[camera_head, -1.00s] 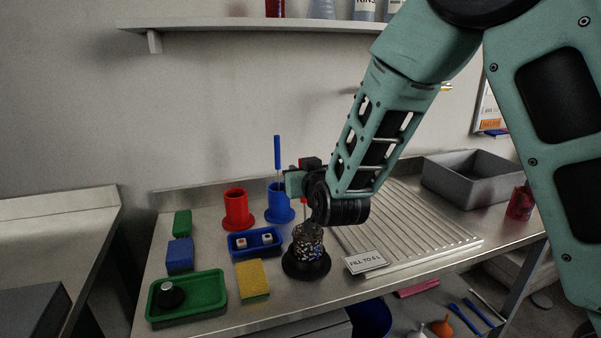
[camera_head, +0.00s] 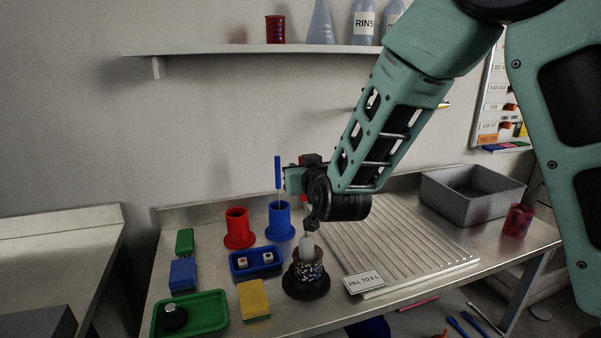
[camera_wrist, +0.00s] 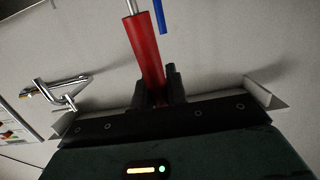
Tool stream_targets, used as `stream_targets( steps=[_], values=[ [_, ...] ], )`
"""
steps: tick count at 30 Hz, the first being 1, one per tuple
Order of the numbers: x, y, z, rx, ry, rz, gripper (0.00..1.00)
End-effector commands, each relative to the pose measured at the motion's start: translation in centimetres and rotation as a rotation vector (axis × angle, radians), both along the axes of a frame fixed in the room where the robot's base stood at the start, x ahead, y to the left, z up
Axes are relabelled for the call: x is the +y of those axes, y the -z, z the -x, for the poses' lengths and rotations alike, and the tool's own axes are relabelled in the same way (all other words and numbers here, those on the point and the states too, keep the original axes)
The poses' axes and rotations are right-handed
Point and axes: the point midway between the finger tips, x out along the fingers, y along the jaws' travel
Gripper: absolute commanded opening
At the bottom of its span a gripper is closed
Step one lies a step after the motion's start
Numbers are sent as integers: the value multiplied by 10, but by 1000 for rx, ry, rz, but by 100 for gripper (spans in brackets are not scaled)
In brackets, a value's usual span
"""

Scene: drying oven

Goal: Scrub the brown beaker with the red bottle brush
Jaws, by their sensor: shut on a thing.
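The brown beaker (camera_head: 309,270), dark and speckled, stands upright in a black round base (camera_head: 305,288) near the bench's front. The red bottle brush shows its pale head (camera_head: 307,246) at the beaker's mouth, standing partly above the rim; its lower end is hidden by the beaker. In the wrist view its red handle (camera_wrist: 147,55) is between the fingers of my gripper (camera_wrist: 160,92), which is shut on it. In the head view my gripper (camera_head: 296,180) is above the beaker, largely hidden by my wrist.
A blue-handled brush (camera_head: 278,174) stands in the blue holder (camera_head: 279,222). The red holder (camera_head: 238,230) looks empty. A blue tray (camera_head: 240,270), yellow sponge (camera_head: 253,299) and green tray (camera_head: 215,318) lie left. A sign (camera_head: 363,283) and ribbed drainboard (camera_head: 420,240) are right.

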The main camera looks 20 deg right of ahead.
Motion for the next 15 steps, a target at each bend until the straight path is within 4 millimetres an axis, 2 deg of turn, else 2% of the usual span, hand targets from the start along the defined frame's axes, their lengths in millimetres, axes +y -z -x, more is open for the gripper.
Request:
stream_targets(
  steps=[1, 15],
  values=[
    [0, -7, 0, -1, 0, -1, 0],
    [0, -43, 0, -1, -1, -1, 0]
  ],
)
